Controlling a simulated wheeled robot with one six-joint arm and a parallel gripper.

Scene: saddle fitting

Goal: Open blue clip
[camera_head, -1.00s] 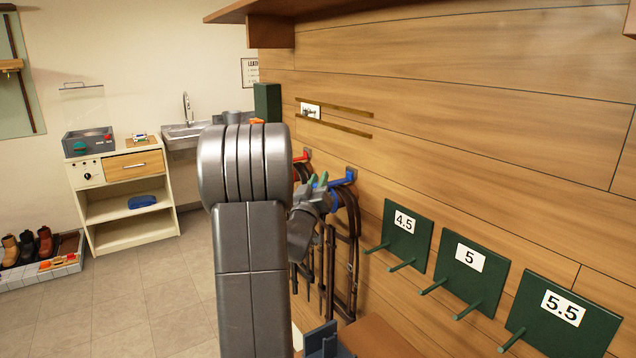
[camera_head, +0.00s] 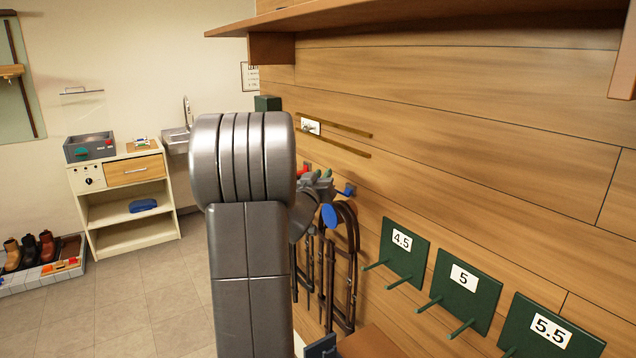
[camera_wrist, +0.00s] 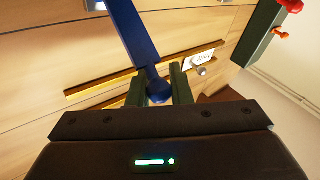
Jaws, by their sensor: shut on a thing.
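The blue clip is on the wood wall at the right, seen in the head view. Its blue wall block (camera_head: 349,190) sits behind a blue disc-like part (camera_head: 329,216) over the hanging straps (camera_head: 345,265). My gripper (camera_head: 325,177) is beside the clip, partly hidden behind my arm. In the wrist view a blue bar (camera_wrist: 136,32) of the clip runs down from the top edge. Its rounded blue end (camera_wrist: 158,88) lies between the green fingertips of my gripper (camera_wrist: 160,84), which is shut on it.
A red clip (camera_head: 302,170) is just left of my gripper. Green panels marked 4.5 (camera_head: 404,258), 5 and 5.5 with pegs jut from the wall at right. A wooden shelf (camera_head: 430,18) overhangs above. Open floor (camera_head: 150,290) lies left.

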